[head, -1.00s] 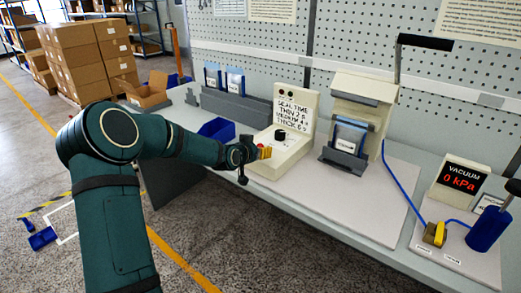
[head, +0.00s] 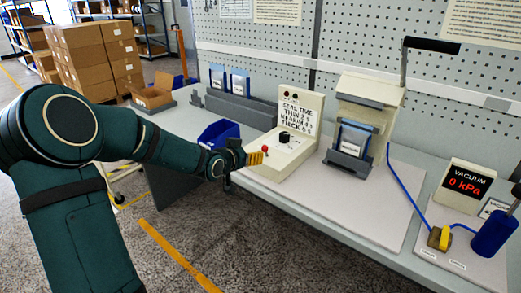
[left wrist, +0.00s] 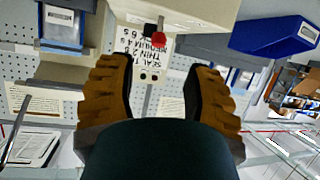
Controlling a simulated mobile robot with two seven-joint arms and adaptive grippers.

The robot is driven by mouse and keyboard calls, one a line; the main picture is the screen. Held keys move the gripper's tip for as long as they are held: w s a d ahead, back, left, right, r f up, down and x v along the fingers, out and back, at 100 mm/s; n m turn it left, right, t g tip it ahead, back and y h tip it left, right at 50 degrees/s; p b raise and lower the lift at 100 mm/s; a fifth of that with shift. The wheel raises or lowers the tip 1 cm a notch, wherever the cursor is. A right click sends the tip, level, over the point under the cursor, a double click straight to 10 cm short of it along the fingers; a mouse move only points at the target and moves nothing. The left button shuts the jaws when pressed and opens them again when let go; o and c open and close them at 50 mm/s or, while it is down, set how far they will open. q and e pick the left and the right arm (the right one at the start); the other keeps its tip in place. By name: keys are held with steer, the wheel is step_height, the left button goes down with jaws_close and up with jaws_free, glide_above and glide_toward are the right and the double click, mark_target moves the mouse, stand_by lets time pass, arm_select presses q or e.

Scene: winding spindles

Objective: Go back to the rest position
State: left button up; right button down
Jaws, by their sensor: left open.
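My left gripper (head: 254,158) is open and empty at the front left edge of the beige control box (head: 298,128), which has a seal-time label, a black dial (head: 285,137) and a red-tipped lever (head: 265,149). In the left wrist view, its two ribbed brown fingers (left wrist: 158,72) stand apart with nothing between them. The red tip (left wrist: 160,39) shows beyond them, and I cannot tell the exact gap. My right gripper is in neither view.
A beige sealer (head: 366,103) holding a blue-edged pouch (head: 353,137) stands right of the box. A vacuum display (head: 466,182) reads 0 kPa near a yellow valve (head: 439,238) and blue pump (head: 494,233). A blue bin (head: 219,133) sits left. Floor before the bench is open.

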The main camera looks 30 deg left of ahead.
arm_select(q)
steer(key=d+f+g+h, duration=0.1)
steer(key=d+f, duration=0.3)
steer(key=d+f+g+h, duration=0.1)
steer(key=d+f, duration=0.3)
steer(key=s+d+f+h, duration=0.1)
steer(key=d+f, duration=0.3)
steer(key=shift+n+g, duration=0.3)
steer(key=shift+g, duration=0.1)
steer(key=s+d+f+g+h, duration=0.1)
steer(key=s+d+f+g, duration=0.2)
steer(key=s+d+f, duration=0.4)
steer(key=s+d+f+g+h, duration=0.1)
steer(key=s+d+f+g, duration=0.15)
steer(key=d+f, duration=0.45)
steer(key=s+d+f+g, duration=0.1)
steer(key=s+d+f, duration=0.1)
steer(key=s, duration=0.3)
steer(key=s+d+f+g, duration=0.2)
steer(key=s+d+f, duration=0.1)
steer(key=s+d, duration=0.2)
steer(key=shift+s+m, duration=0.4)
steer(key=shift+s, duration=0.25)
